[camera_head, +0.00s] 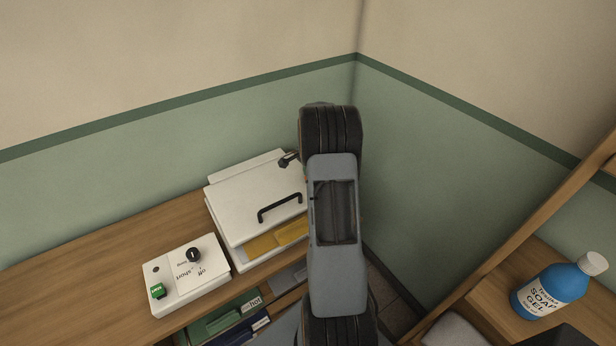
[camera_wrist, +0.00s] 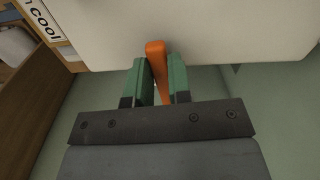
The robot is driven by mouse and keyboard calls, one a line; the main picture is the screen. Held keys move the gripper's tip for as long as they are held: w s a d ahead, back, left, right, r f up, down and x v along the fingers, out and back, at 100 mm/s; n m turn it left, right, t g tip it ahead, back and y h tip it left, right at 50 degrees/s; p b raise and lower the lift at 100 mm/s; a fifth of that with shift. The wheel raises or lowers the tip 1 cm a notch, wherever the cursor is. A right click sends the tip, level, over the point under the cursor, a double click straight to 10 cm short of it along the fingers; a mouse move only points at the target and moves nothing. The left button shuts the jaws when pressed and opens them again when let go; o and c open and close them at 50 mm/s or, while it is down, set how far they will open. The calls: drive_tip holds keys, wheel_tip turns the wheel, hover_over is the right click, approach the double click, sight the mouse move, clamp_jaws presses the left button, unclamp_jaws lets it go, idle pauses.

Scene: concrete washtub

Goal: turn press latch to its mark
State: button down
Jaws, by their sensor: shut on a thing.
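The orange latch (camera_wrist: 155,52) shows in the wrist view as a narrow upright bar against a pale panel (camera_wrist: 215,30). My gripper (camera_wrist: 162,78) has its two green fingers shut on this bar, one on each side. The white press (camera_head: 240,195) with a black handle stands on the wooden counter in the head view. My arm covers its right side, so the latch and gripper are hidden there. I cannot make out the latch's mark in either view.
A white control box (camera_head: 185,275) with a black knob and a green switch stands left of the press. A blue soap bottle (camera_head: 552,290) stands on a wooden surface at right. Walls meet close behind my arm.

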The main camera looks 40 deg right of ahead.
drive_tip(key=shift+w+d+m, duration=0.1)
drive_tip(key=shift+w+m, duration=0.1)
drive_tip(key=shift+m, duration=0.3)
drive_tip(key=shift+w, duration=0.15)
drive_tip(key=c, duration=1)
unclamp_jaws()
drive_tip(key=shift+c, duration=0.2)
wheel_tip(320, 180, up, 14)
drive_tip(key=b, duration=0.1)
drive_tip(key=shift+f, duration=0.1)
